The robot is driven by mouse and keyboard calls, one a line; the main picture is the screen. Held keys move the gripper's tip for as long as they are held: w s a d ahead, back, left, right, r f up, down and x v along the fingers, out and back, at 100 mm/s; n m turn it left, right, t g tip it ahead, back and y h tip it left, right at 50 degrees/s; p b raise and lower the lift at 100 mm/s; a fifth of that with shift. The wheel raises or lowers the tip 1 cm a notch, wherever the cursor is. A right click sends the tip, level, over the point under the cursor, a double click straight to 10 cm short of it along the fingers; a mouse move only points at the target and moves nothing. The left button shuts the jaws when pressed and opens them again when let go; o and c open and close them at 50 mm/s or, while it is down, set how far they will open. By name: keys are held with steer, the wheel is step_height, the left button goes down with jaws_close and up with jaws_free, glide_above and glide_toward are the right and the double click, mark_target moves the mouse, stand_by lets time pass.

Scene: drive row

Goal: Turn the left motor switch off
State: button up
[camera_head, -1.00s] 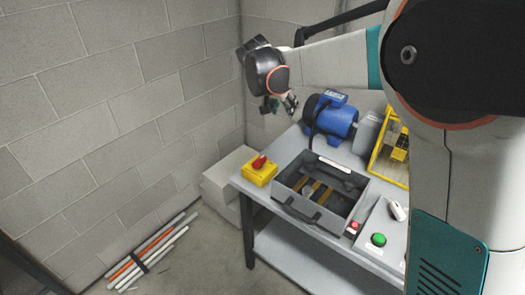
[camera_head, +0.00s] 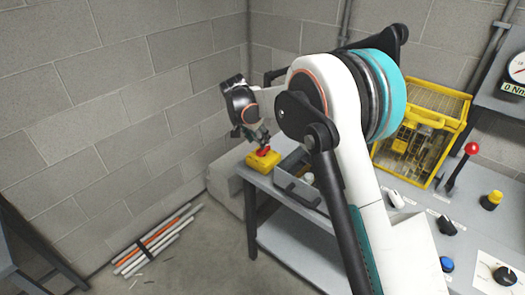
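The motor switch is a yellow box (camera_head: 262,162) with a red handle (camera_head: 263,152) on top. It sits at the left end of the grey table. My gripper (camera_head: 261,141) points down just above the red handle, very close to it. I cannot tell whether the fingers touch the handle or how far apart they are. Part of the handle is hidden behind the fingertips. The blue motor is hidden behind my arm.
A grey open bin (camera_head: 292,180) stands right beside the switch. A yellow cage (camera_head: 425,125), a red-knobbed lever (camera_head: 470,150) and several controls are further right. Pale blocks (camera_head: 228,180) stand left of the table; rods (camera_head: 155,240) lie on the floor.

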steer(key=b+x, duration=0.1)
steer(key=x, duration=0.5)
steer(key=shift+w+d+f+b, duration=0.1)
steer(key=shift+w+f+b, duration=0.1)
steer(key=shift+f+b, duration=0.15)
steer(key=shift+r, duration=0.1)
jaws_close()
